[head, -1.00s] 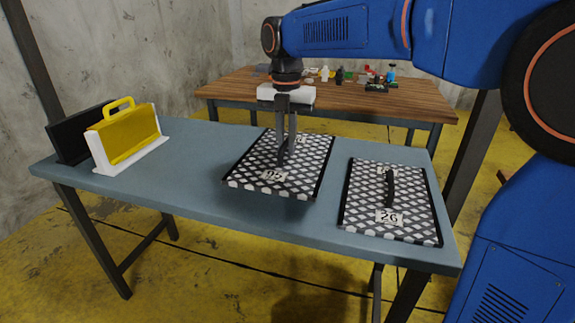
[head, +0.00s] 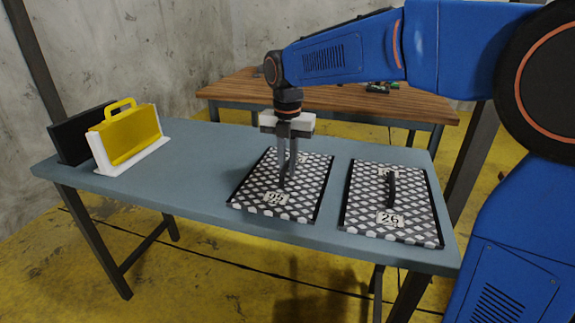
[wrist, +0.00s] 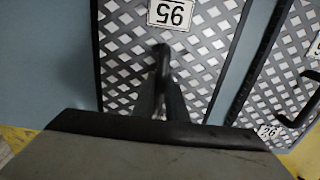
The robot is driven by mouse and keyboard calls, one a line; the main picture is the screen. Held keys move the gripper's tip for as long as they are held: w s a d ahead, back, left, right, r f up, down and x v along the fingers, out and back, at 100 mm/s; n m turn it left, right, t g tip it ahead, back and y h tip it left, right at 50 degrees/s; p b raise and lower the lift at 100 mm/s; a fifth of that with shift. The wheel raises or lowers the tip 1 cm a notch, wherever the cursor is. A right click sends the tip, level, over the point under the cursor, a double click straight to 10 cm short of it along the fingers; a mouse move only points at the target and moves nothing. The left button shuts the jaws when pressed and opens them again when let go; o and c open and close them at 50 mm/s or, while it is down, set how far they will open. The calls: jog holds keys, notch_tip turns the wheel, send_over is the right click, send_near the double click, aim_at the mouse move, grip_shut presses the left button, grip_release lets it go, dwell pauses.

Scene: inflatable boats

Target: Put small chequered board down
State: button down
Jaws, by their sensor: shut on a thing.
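A chequered black-and-white board (head: 300,205) with a dark rim and number labels lies flat on or just over the blue-grey table (head: 190,190), near its middle; no clear gap shows beneath it. My gripper (head: 286,180) points down over it and is shut on its dark upright handle. The wrist view shows this board (wrist: 120,50) below the fingers (wrist: 162,85), with the handle between them. A second chequered board (head: 415,215), labelled 26, lies to the right, apart from the first by a narrow strip of table.
A yellow case (head: 128,140) stands in a white holder at the table's left end, beside a black panel (head: 70,145). The tabletop between the case and the first board is clear. A wooden table (head: 350,100) with small items stands behind, partly hidden by my arm.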

jog(key=c, duration=1.8)
grip_release()
jog(key=shift+o, duration=0.2)
notch_tip(320, 180, up, 12)
